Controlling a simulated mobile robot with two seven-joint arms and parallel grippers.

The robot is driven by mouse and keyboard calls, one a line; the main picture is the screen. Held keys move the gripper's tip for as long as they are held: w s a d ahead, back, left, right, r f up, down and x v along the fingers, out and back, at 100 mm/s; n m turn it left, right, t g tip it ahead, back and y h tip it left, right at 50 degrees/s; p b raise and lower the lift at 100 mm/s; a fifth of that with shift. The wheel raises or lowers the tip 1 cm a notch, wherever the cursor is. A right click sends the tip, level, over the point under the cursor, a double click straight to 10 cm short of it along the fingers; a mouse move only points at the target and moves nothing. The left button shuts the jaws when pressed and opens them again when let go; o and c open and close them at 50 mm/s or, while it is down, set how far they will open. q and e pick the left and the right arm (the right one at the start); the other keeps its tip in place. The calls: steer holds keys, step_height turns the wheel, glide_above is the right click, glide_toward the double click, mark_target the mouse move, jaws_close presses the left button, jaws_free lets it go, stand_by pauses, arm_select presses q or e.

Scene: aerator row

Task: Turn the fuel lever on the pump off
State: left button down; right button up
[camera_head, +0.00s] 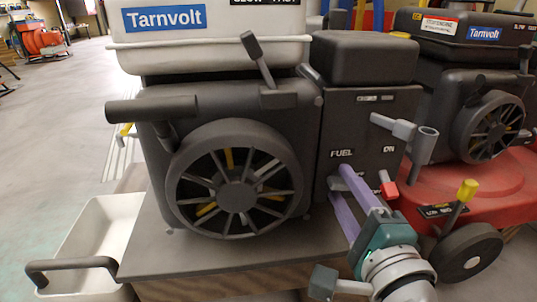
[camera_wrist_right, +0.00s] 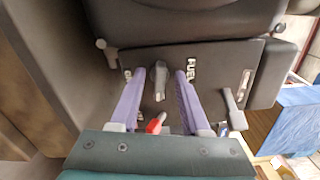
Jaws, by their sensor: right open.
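The pump (camera_head: 235,110) is a dark machine with a spoked wheel and a "Tarnvolt" label. Its right-hand panel (camera_head: 368,100) carries the words FUEL and ON. The grey fuel lever (camera_wrist_right: 158,82) shows in the wrist view beside the FUEL label. A red-tipped grey piece (camera_head: 388,188) shows by the panel; I cannot tell whether it is part of the lever. My right gripper (camera_head: 343,192) is at the panel, with its purple fingers open. In the wrist view its fingertips (camera_wrist_right: 160,74) stand on either side of the lever; contact is not visible. My left gripper is not in view.
Another grey lever (camera_head: 393,126) sticks out above the right gripper, near an upright grey tube (camera_head: 424,145). A red machine (camera_head: 450,185) with a yellow-capped lever (camera_head: 466,190) stands close on the right. A white tray (camera_head: 85,240) is at left. Open floor lies beyond it.

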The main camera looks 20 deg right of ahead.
jaws_close()
stand_by(0.3)
steer(key=shift+r+n+p, duration=0.1)
steer(key=shift+n+p, duration=0.45)
steer(key=shift+n, duration=0.65)
jaws_free()
